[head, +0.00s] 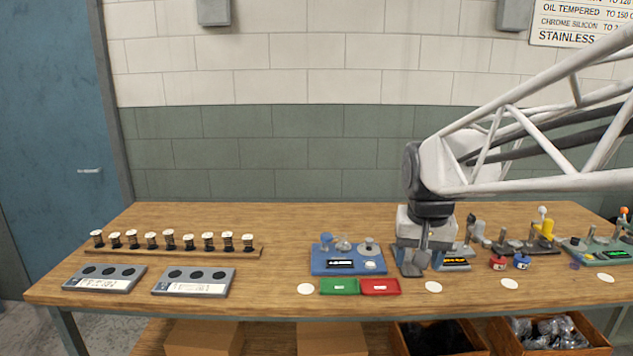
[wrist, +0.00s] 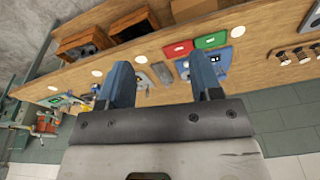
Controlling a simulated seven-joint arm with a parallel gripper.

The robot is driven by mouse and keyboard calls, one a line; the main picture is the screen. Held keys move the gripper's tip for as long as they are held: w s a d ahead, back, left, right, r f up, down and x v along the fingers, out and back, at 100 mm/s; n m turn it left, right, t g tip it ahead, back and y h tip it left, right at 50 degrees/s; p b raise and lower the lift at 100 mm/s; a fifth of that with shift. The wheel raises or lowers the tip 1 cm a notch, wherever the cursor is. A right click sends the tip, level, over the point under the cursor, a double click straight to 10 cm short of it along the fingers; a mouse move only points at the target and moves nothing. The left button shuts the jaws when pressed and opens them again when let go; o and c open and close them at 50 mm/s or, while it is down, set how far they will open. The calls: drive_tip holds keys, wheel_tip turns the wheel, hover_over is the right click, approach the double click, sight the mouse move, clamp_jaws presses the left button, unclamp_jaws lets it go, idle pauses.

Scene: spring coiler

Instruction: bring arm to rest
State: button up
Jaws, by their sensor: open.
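My gripper (head: 416,262) points down over the wooden bench (head: 285,222), just right of the blue device. Its jaws are open, and in the wrist view (wrist: 160,75) nothing is between the two blue-grey fingers. My white lattice arm reaches in from the right edge in the head view. The gripper hides part of a grey machine with a lit display (head: 455,264) behind it. Whether the fingertips touch anything there I cannot tell.
A blue device (head: 348,262) stands left of the gripper, with a green tray (head: 339,287) and a red tray (head: 380,287) in front. Several spools stand on a wooden rack (head: 180,250) behind two grey holed blocks (head: 194,282). Small machines (head: 530,243) crowd the right. The bench's back middle is clear.

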drive_tip(key=s+f+n, duration=0.1)
drive_tip(key=s+f, duration=0.2)
drive_tip(key=s, duration=0.7)
drive_tip(key=s+f, duration=0.3)
drive_tip(key=s, duration=0.6)
drive_tip(key=shift+s+f+n+t, duration=0.15)
drive_tip(key=shift+s+n+t, duration=0.15)
drive_tip(key=shift+s+n, duration=0.1)
